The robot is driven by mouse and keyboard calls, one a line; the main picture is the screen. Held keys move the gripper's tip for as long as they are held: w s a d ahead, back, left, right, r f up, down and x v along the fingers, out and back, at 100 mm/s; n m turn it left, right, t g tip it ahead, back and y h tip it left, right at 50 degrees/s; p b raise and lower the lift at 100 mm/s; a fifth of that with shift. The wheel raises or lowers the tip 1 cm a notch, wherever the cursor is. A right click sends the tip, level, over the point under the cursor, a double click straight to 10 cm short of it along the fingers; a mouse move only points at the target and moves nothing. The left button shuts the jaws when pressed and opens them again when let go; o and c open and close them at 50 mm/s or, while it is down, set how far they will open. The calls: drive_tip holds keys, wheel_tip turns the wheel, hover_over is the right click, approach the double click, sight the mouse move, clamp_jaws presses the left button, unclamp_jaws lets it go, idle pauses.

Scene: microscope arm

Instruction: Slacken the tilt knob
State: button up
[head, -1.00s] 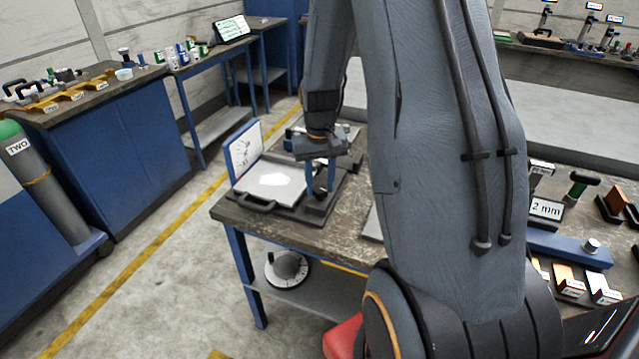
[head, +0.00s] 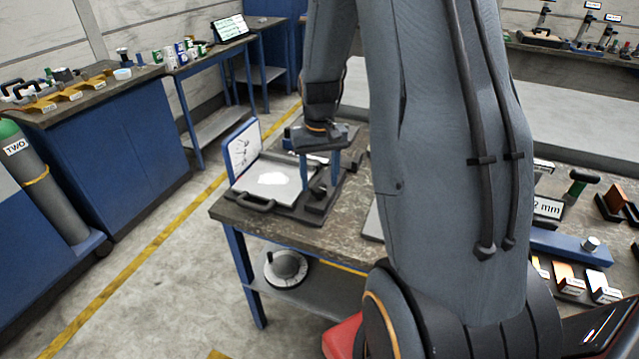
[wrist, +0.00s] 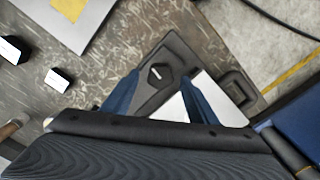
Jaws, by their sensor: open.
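A dark knob (wrist: 156,80) with a short white mark sits on a black base plate (wrist: 182,52) in the wrist view; it looks like the tilt knob. My gripper (wrist: 160,70) is open, its two blue fingers on either side of the knob in the picture. I see no contact, and the height of the fingertips over the knob is hard to tell. In the head view my gripper (head: 320,186) points down over the dark base at the bench's left end. The knob is too small to make out there.
A light panel with a white patch (head: 270,178) and an upright white dial board (head: 243,150) stand left of my gripper on the worn bench (head: 270,223). A black handle (head: 256,203) lies at the front. Several blocks and a "2 mm" sign (head: 547,208) are at right.

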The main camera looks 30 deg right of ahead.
sight(319, 188)
drive_tip(key=shift+r+b, duration=0.55)
drive_tip(key=shift+r, duration=2.5)
